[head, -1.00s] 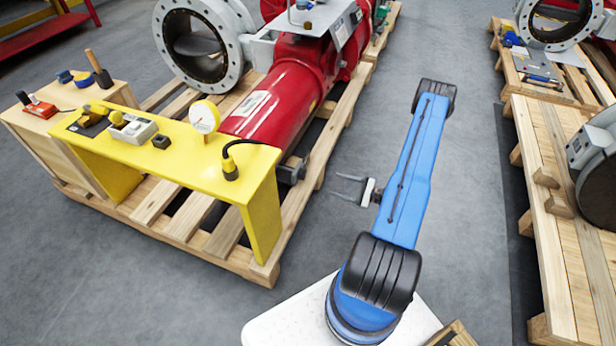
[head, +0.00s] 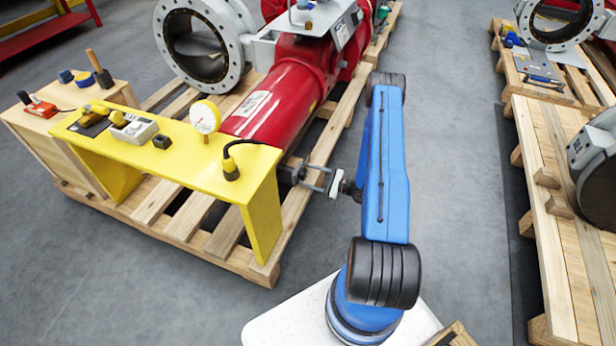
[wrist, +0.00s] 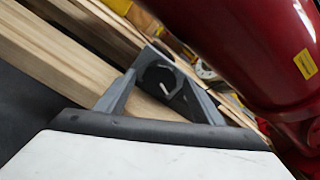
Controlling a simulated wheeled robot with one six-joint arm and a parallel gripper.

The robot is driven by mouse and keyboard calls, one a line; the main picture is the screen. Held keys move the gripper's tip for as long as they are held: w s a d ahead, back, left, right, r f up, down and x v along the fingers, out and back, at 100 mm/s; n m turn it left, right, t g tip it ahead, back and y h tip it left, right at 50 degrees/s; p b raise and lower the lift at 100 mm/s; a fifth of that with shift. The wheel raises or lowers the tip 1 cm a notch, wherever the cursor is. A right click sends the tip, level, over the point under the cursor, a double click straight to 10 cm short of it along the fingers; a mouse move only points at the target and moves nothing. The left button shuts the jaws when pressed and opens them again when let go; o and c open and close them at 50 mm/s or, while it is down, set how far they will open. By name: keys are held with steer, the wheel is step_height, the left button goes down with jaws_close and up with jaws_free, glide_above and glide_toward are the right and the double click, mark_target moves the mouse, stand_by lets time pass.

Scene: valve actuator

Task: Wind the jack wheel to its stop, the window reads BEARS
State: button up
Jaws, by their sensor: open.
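My gripper (head: 308,178) is open in the head view, its two fingers pointing left at the low end of the red actuator cylinder (head: 285,95). A dark block (head: 290,171) sits at that end, right by the fingertips. The fingers also show in the wrist view (wrist: 163,86), with a dark grey piece with a round opening (wrist: 160,73) between or just beyond their tips. I cannot tell whether they touch it. No jack wheel can be made out clearly, and no window reading BEARS is legible.
A yellow bench (head: 190,165) with a dial gauge (head: 205,117) and a cabled plug (head: 231,168) stands left of the gripper. The wooden pallet (head: 262,270) lies beneath.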

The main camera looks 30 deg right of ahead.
steer(key=shift+w+a, duration=0.35)
steer(key=c, duration=1)
steer(key=shift+c, duration=0.2)
steer(key=m, duration=0.5)
steer(key=shift+m, duration=0.4)
steer(key=m, duration=0.6)
steer(key=shift+d, duration=0.1)
steer(key=shift+m, duration=0.3)
